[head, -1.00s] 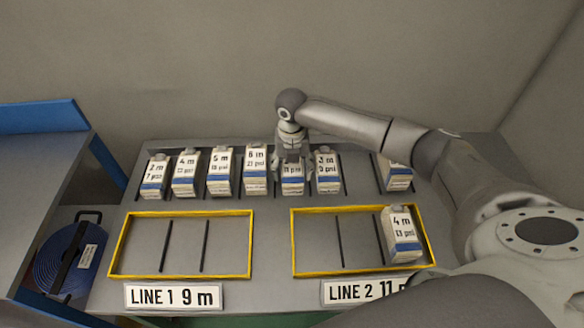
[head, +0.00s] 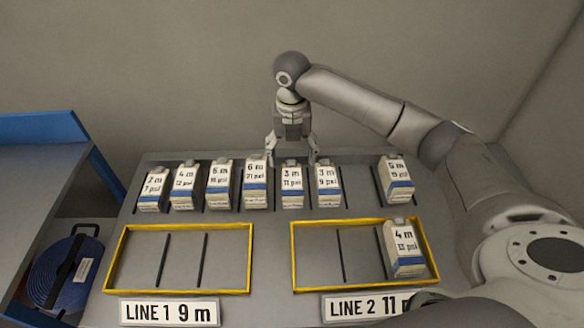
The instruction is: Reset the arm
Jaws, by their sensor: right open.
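My right gripper (head: 291,152) is open and empty in the head view. It hangs above the back edge of the table, just behind and above the white carton marked 3 m, 11 psi (head: 292,186). The arm comes in from the right. A row of similar white and blue cartons stands along the back, with the 6 m carton (head: 256,184) to the left and the 3 m, 9 psi carton (head: 328,186) to the right. A 4 m carton (head: 404,250) stands in the right slot of the yellow LINE 2 frame (head: 340,221). My left gripper is out of view.
The yellow LINE 1 frame (head: 180,228) is empty, with two dark dividers. A 5 m carton (head: 396,180) stands apart at the back right. A blue-edged bench (head: 40,165) and a blue coiled hose (head: 65,272) are at the left. A wall is behind.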

